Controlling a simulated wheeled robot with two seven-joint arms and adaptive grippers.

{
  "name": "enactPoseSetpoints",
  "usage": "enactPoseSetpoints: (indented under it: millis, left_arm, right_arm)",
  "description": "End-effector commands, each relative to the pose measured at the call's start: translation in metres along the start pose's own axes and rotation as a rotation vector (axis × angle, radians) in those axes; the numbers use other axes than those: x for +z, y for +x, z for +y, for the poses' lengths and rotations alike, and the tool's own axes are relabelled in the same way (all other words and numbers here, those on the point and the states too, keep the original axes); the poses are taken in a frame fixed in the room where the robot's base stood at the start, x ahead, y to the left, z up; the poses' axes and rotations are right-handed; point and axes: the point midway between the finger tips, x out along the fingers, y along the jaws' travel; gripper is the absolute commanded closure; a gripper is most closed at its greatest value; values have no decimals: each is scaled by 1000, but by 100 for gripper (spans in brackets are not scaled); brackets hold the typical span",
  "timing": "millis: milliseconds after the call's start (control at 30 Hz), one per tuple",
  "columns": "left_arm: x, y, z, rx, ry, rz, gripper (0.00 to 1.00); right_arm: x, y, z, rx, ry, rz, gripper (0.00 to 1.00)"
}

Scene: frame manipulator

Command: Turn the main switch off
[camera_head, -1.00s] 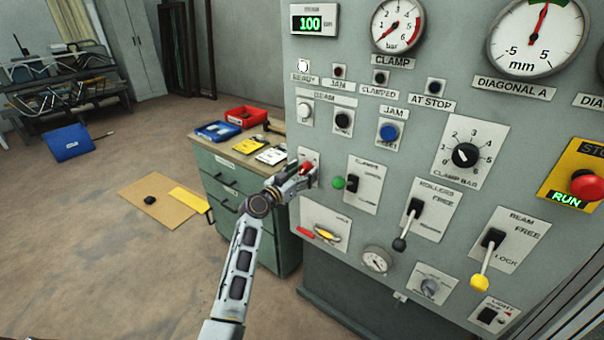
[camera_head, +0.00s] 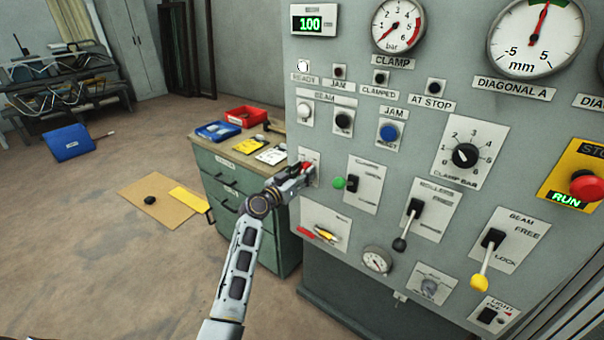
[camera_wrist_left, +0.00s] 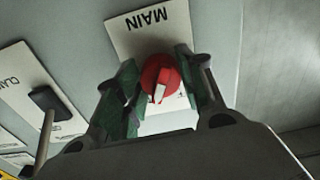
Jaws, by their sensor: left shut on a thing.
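The main switch is a red rotary knob with a white pointer, on a plate marked MAIN at the panel's left edge. It shows between the fingers in the left wrist view (camera_wrist_left: 160,82) and as a small red spot in the head view (camera_head: 307,167). My left gripper (camera_head: 300,172) reaches it from the left, its green-padded fingers (camera_wrist_left: 158,90) on either side of the knob and shut on it. The fingers partly hide the knob and its plate in the head view. My right gripper is not in view.
The grey control panel (camera_head: 420,190) fills the right side, with a green-tipped lever (camera_head: 339,183) close right of my left gripper. A yellow-handled switch (camera_head: 325,233) sits below. A green cabinet (camera_head: 245,190) with trays stands behind my left arm.

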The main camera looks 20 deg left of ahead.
Motion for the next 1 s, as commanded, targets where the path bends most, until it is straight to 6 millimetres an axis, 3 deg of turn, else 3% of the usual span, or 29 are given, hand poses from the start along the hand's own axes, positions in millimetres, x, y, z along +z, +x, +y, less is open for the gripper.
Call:
enactPoseSetpoints:
  millis: [367, 1000]
  left_arm:
    - [0, 0, 1, 2, -181, -2, 85]
    - [-2, 0, 2, 1, -668, -2, 85]
  right_arm:
    - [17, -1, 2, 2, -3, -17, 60]
    - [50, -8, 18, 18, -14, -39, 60]
